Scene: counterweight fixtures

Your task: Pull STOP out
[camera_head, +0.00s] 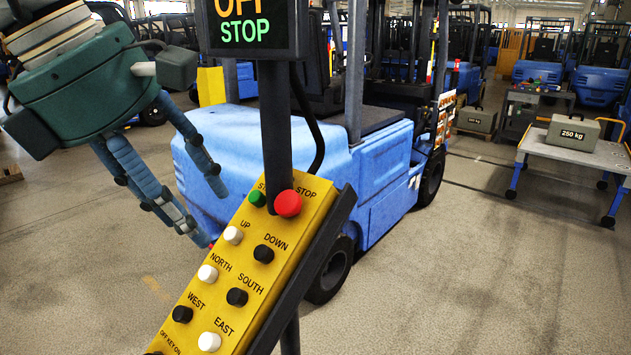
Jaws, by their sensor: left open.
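The STOP button (288,204) is a round red mushroom knob at the top right of a tilted yellow control panel (246,268). The label STOP is printed just above it. A black display (249,28) on the post above reads STOP in green under a partly cut-off orange word. My left gripper (210,213) is to the left of the panel, with its blue-grey fingers spread and nothing between them. Its fingertips are left of the red button and apart from it in the picture. My right gripper is not in view.
A green button (257,198) sits close to the left of STOP. White and black direction buttons fill the panel below. A blue forklift (330,160) stands behind. A table with a 250 kg weight (572,133) is at right.

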